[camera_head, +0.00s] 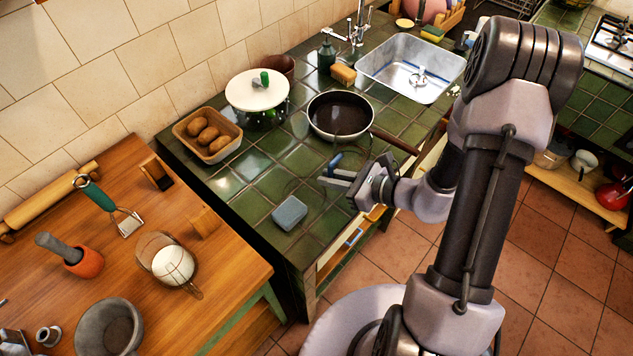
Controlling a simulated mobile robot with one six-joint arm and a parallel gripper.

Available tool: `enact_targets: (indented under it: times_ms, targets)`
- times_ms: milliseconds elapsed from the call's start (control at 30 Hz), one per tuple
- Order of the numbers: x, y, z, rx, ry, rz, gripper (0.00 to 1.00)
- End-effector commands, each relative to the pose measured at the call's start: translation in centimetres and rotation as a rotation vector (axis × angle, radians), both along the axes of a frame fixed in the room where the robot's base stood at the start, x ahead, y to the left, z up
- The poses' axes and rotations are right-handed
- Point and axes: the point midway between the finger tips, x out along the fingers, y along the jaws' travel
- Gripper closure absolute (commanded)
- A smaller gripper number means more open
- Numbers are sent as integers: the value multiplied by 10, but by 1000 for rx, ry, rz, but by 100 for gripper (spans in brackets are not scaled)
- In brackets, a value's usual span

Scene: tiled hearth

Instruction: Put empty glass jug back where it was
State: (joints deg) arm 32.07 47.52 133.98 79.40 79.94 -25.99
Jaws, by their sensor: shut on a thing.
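My gripper (335,174) is over the front edge of the green-tiled counter, below the frying pan, with its fingers pointing left. It is shut on a clear thing, which I take to be the empty glass jug (300,182). Only faint curved outlines of it show against the dark tiles left of the fingers, so its tilt and its gap to the counter cannot be told. Another glass vessel (172,264) with a handle and white contents stands on the wooden table (225,262) at left.
A grey-blue block (289,213) lies on the counter near its front edge. A mortar (108,328), a masher (108,205) and a rolling pin (48,197) are on the table.

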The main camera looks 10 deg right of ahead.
Motion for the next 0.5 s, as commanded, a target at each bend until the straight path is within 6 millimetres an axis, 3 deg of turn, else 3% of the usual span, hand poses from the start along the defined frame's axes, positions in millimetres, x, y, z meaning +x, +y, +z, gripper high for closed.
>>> enact_targets:
  times_ms: [100, 300, 400, 500]
  targets:
    - [20, 25, -5, 0, -2, 4, 100]
    - [36, 43, -6, -1, -1, 3, 100]
    - [35, 41, -33, 1, 2, -2, 100]
    - [35, 41, -44, 1, 1, -3, 100]
